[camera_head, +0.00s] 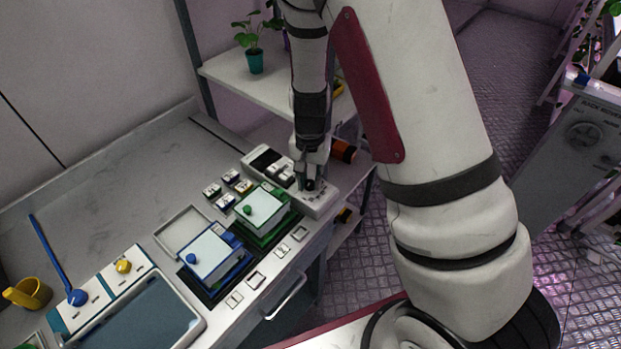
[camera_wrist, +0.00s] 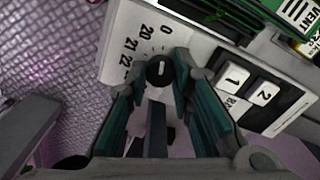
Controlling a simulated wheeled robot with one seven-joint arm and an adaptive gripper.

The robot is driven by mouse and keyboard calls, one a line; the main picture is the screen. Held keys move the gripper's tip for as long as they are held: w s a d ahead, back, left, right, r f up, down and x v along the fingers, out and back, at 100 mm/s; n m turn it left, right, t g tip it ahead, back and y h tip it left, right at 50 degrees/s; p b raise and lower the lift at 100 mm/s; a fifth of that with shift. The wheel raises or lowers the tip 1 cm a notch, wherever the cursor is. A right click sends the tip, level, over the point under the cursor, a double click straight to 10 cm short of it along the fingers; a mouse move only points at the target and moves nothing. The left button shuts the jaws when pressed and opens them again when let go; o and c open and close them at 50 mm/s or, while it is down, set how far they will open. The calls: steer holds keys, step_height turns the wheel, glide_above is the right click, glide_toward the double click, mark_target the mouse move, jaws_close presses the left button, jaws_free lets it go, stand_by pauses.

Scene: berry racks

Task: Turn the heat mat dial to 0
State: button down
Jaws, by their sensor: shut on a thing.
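The heat mat dial (camera_wrist: 160,74) is a small round black knob with a pale mark, on a white control box (camera_wrist: 124,36). Numbers 0, 20, 21 and 22 are printed around the knob. I cannot tell which number the mark points to. My gripper (camera_wrist: 158,80) has its teal-lined fingers on either side of the knob and is shut on it. In the head view my gripper (camera_head: 310,184) points down onto the white control box (camera_head: 323,201) at the bench's right corner. The dial is hidden there behind the fingers.
Switches marked 1 and 2 (camera_wrist: 249,84) sit beside the dial. A green-based box (camera_head: 263,208) and a blue-based box (camera_head: 211,257) stand left of the control box. Small labelled blocks (camera_head: 226,202) lie behind them. A shelf with a potted plant (camera_head: 254,60) is behind.

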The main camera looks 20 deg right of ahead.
mark_target(310, 182)
steer(key=shift+w, duration=0.1)
stand_by(0.4)
steer(key=c, duration=1.4)
jaws_free()
step_height(310, 182, up, 12)
